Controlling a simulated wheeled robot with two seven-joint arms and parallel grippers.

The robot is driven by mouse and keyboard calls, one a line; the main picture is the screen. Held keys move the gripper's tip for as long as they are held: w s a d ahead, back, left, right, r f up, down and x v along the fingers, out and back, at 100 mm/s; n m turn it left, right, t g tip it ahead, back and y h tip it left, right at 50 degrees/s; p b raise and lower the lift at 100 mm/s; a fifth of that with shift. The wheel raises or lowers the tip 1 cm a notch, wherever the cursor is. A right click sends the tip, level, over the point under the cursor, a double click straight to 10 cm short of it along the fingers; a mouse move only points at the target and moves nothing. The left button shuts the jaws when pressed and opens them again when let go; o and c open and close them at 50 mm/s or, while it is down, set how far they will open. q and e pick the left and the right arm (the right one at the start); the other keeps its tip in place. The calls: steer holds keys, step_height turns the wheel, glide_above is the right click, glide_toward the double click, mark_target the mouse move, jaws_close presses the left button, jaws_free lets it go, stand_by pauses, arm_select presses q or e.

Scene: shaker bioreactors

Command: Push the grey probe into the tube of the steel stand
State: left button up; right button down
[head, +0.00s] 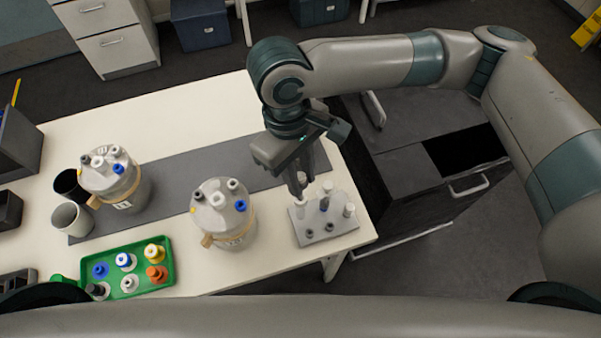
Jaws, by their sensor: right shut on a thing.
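The steel stand (340,227) is a small grey block near the right end of the white table. Pale-topped pieces (349,210) stand up from it, with one blue spot among them and dark round holes along its front. My right gripper (300,187) reaches down over the back left of the stand, pointing downward. It is shut on a small pale grey piece between its fingertips, which appears to be the grey probe (302,179). The fingers hide most of it, and I cannot tell whether its lower end is inside a tube. My left gripper is not in view.
A capped bioreactor vessel (224,212) stands just left of the stand, and another (115,178) farther left. A green tray (136,282) of coloured caps lies at the front left. Two cups stand beside the left vessel. The table's right edge is close to the stand.

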mark_target(302, 199)
steer(key=shift+f, duration=3.35)
stand_by(4.5)
